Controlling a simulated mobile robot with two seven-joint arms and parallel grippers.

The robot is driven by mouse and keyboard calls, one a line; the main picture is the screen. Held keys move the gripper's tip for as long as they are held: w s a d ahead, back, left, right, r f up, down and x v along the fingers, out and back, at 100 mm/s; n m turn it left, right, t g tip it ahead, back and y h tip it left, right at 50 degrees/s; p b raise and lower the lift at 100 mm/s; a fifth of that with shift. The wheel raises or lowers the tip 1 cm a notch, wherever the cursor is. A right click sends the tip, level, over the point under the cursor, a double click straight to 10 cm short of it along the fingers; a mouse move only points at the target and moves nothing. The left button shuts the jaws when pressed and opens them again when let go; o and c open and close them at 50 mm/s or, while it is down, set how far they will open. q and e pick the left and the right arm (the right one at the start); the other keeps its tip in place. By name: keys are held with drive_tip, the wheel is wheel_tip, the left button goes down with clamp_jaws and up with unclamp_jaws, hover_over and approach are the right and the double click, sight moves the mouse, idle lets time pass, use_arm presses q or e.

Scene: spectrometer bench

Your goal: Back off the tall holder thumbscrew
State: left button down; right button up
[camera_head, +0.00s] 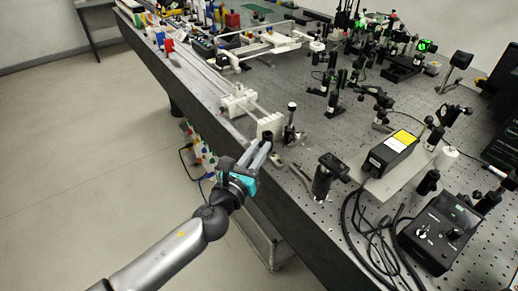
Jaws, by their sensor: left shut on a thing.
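My left gripper (265,143) comes in from the lower left over the near edge of the bench. Its fingers are shut on a small dark piece at their tips, which looks like the thumbscrew; the fingers hide most of it. A tall dark post holder (291,127) with a light band near its top stands upright just right of the fingertips. I cannot tell from this view how the gripped piece joins the holder. My right gripper is not in view.
The perforated optical bench (310,150) is crowded with posts and mounts at the back. A white block on a rail (238,104) lies left of the fingers. A short black mount (326,175), a yellow-labelled box (391,150) and a black control box (440,232) with loose cables stand to the right.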

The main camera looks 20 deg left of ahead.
use_arm(q)
drive_tip(key=n, duration=0.5)
drive_tip(key=shift+n, duration=0.4)
drive_tip(key=n, duration=0.5)
drive_tip(key=n+p, duration=0.1)
drive_tip(key=n, duration=0.4)
drive_tip(key=n+p, duration=0.2)
drive_tip(key=n, duration=0.3)
drive_tip(key=shift+n, duration=0.3)
drive_tip(key=c, duration=0.8)
unclamp_jaws()
